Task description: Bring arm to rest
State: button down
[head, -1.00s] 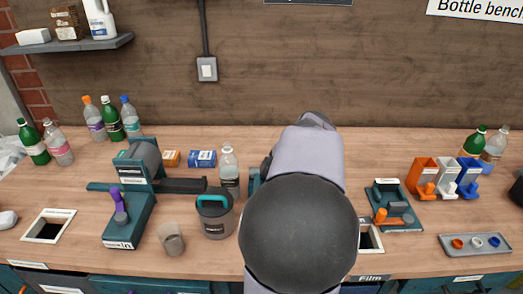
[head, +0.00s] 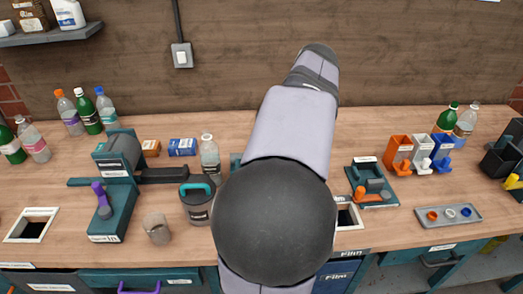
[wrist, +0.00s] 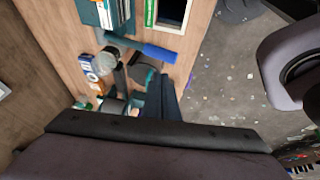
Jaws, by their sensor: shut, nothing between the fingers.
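My arm (head: 290,130) rises over the middle of the bench in the head view, its big dark joint close to the camera. My gripper is hidden behind the arm in that view. In the wrist view, my gripper (wrist: 166,86) shows as two dark fingers side by side, shut and empty. They point over the bench edge and stand apart from the bench objects, as far as I can tell.
A teal-handled dark jar (head: 197,207), a grey cup (head: 157,230) and a clear bottle (head: 210,157) stand left of my arm. A teal machine (head: 112,200) is further left. Coloured holders (head: 398,155) and a cap tray (head: 449,216) are at right.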

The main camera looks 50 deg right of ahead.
jog(key=shift+v, duration=1.4)
jog(key=shift+s+a, duration=0.1)
